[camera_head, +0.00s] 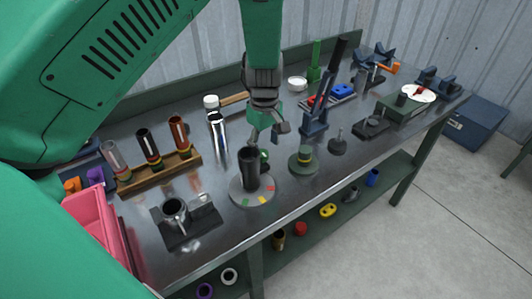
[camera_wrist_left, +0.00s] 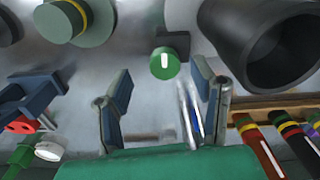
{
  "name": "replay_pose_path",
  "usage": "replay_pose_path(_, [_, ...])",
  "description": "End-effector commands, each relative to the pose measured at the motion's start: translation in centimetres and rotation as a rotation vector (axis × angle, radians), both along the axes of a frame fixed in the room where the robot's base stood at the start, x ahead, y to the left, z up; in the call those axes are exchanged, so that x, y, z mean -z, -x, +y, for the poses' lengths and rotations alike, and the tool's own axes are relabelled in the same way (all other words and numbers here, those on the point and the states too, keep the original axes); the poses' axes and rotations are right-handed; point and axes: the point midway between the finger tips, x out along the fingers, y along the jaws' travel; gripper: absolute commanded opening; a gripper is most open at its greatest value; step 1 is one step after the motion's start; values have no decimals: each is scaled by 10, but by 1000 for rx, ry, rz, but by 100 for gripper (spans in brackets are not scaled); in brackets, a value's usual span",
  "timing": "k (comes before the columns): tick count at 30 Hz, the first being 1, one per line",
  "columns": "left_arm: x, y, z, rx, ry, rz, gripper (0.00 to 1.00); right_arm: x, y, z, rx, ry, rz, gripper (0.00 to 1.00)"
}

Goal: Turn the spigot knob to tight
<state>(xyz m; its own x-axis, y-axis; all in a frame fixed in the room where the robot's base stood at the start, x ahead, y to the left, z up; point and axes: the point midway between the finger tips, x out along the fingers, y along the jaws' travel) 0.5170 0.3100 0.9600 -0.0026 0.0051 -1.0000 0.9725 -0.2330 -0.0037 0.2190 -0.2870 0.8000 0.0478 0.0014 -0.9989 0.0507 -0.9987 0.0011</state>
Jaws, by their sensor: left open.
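The spigot knob (camera_wrist_left: 164,64) is a round green cap with a white mark that stands upright in the left wrist view. It sits on a small dark block beside a wide black pipe (camera_wrist_left: 262,45). In the head view the green knob (camera_head: 265,156) shows at the right side of the upright black pipe (camera_head: 248,168), on a round grey base (camera_head: 241,192) with coloured marks. My left gripper (camera_head: 268,133) is open and empty just above the knob. In the wrist view its fingers (camera_wrist_left: 162,78) stand apart on either side of the knob, without visible contact.
A green disc with a yellow-banded post (camera_head: 303,157) stands right of the base. A wooden rack with several tubes (camera_head: 160,170) is at left, and a dark fixture with a metal cup (camera_head: 187,222) in front. A blue clamp (camera_head: 315,118) stands behind right.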

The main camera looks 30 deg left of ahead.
Motion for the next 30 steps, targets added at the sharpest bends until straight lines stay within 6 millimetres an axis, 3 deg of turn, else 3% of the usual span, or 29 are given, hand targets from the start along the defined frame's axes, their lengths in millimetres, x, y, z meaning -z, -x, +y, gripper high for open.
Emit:
replay_pose_path(7, [31, 1, 0, -1, 1, 1, 51, -1, 0, 0, -1, -1, 0, 40])
replay_pose_path(18, [36, 0, -3, 1, -4, -1, 51, -1, 0, 0, -1, 0, 0, 40])
replay_pose_path(23, [36, 0, -1, 0, -1, -1, 2, -1, 0, 0, 0, 0, 0, 40])
replay_pose_path(30, [36, -1, 1, 6, 0, -3, 2, -1, 0, 0, -1, 0, 0, 40])
